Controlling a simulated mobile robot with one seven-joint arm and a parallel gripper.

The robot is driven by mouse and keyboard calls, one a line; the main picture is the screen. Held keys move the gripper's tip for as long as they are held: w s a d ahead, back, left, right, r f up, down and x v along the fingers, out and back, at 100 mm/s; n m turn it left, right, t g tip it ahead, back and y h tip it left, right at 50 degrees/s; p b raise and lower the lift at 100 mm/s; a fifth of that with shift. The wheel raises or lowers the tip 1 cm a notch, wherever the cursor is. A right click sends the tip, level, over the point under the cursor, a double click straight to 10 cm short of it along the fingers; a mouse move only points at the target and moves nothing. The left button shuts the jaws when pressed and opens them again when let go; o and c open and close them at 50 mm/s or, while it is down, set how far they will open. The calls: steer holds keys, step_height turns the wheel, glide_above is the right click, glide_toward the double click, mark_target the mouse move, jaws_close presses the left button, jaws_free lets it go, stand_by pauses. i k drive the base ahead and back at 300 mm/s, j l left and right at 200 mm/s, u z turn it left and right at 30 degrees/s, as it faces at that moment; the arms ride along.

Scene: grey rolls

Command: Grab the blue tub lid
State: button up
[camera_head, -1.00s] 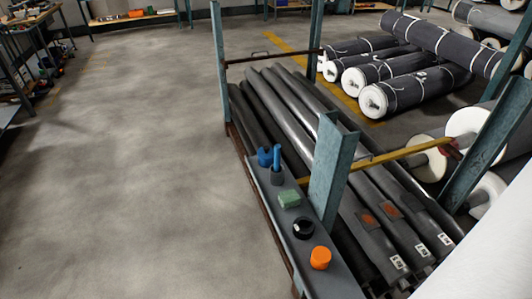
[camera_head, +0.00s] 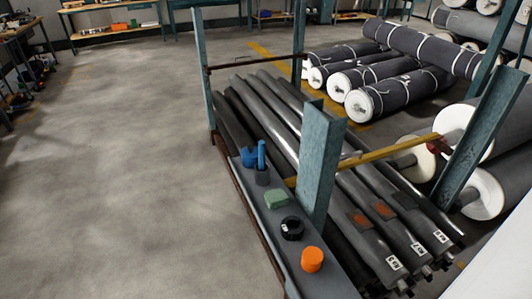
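A small blue item (camera_head: 249,157) with a notched top stands at the far end of the narrow grey ledge (camera_head: 317,284) along the rack's near side. Touching or close beside it on the right is a dark cup (camera_head: 262,178) with a blue upright piece (camera_head: 261,153) in it. At this size I cannot tell whether either blue thing is the tub lid. No flat blue lid shows clearly elsewhere. My gripper is not in view.
The ledge also holds a green block (camera_head: 276,199), a black ring-shaped roll (camera_head: 292,228) and an orange cylinder (camera_head: 312,259). A teal post (camera_head: 322,160) rises beside them. Long grey rolls (camera_head: 350,190) fill the rack. Open floor (camera_head: 110,180) lies to the left.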

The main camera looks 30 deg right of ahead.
mark_target(250, 152)
steer(key=z, duration=0.4)
steer(key=i+j+z, duration=0.1)
steer(key=z, duration=0.3)
steer(key=j+z, duration=0.15)
steer(key=z, duration=0.25)
steer(key=i+j+z, duration=0.1)
steer(key=j+z, duration=0.15)
steer(key=i+j+z, duration=0.2)
steer(key=j, duration=0.15)
steer(key=j+z, duration=0.45)
steer(key=j, duration=1.55)
steer(key=i, duration=0.1)
